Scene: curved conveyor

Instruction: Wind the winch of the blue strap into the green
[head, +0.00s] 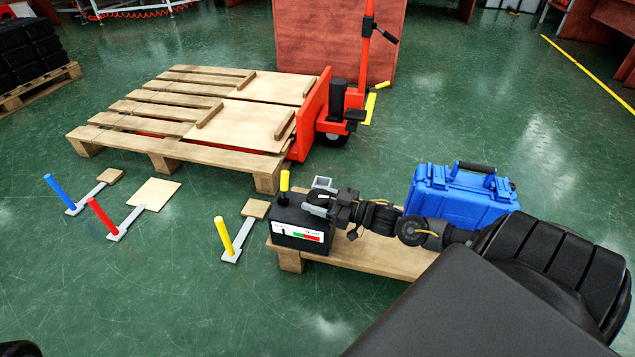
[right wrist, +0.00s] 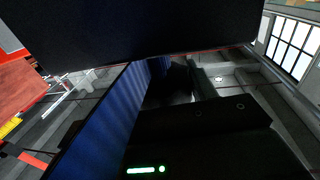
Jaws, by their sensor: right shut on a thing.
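A black winch box (head: 288,216) stands at the left end of a low wooden pallet in the head view. Its front has a white gauge label (head: 298,234) with a green and a red band; a small dark mark shows left of the green. A yellow-topped handle (head: 284,182) rises from the box. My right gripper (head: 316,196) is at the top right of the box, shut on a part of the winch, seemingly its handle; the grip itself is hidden. The right wrist view is dark, with a blue ribbed surface (right wrist: 108,115) I cannot identify for sure. My left gripper is not in view.
A blue case (head: 458,195) stands on the same low pallet (head: 362,258), behind my right forearm. A large pallet (head: 170,150) and red pallet truck (head: 330,110) are behind.

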